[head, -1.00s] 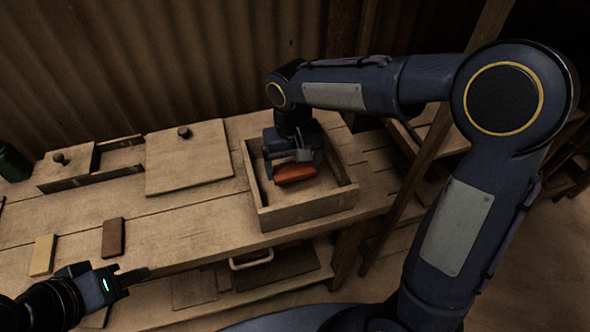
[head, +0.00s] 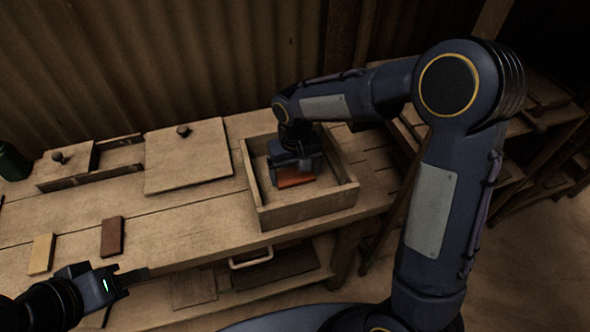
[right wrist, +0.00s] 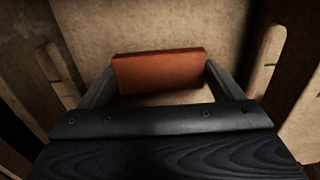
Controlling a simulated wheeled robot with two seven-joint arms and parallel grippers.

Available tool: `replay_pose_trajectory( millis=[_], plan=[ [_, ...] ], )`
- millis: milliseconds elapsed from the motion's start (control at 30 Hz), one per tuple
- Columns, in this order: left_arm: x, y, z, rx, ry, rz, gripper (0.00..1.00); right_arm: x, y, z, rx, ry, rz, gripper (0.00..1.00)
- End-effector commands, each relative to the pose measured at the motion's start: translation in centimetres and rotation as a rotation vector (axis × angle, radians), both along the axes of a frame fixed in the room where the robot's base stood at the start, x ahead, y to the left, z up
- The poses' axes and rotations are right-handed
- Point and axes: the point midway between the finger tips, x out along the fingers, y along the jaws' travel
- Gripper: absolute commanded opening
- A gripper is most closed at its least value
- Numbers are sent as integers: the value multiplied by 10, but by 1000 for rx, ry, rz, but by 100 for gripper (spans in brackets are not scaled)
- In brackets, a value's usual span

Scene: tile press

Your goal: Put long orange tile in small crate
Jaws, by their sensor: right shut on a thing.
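The orange tile (head: 296,181) is inside the open wooden crate (head: 310,209) at the right end of the bench. My right gripper (head: 295,177) reaches down into this crate and is shut on the tile. In the right wrist view the orange tile (right wrist: 160,70) sits between the two fingers (right wrist: 160,82), close above the crate floor; I cannot tell whether it touches. The crate's walls show on both sides there. My left gripper (head: 135,275) is low at the left, in front of the bench edge, with nothing visible in it; its finger gap cannot be made out.
A brown tile (head: 112,237) and a yellow tile (head: 41,254) lie on the bench at the left. A lidded box (head: 188,160) and a partly covered one (head: 68,168) stand at the back. A green container (head: 12,162) is at the far left. A shelf lies below.

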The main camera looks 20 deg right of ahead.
Motion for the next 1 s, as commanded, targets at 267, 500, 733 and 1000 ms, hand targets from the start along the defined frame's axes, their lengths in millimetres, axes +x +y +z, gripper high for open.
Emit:
replay_pose_trajectory(
  millis=[267,500,733,1000],
  plan=[
    [0,0,0,0,0,0,36,0,0,-1,0,1,0,100],
    [0,0,4,0,0,0,36,1,0,15,1,-2,0,100],
    [0,0,8,0,0,0,36,1,1,64,1,-5,1,100],
    [0,0,12,0,0,0,36,1,1,112,1,-3,1,100]
  ],
)
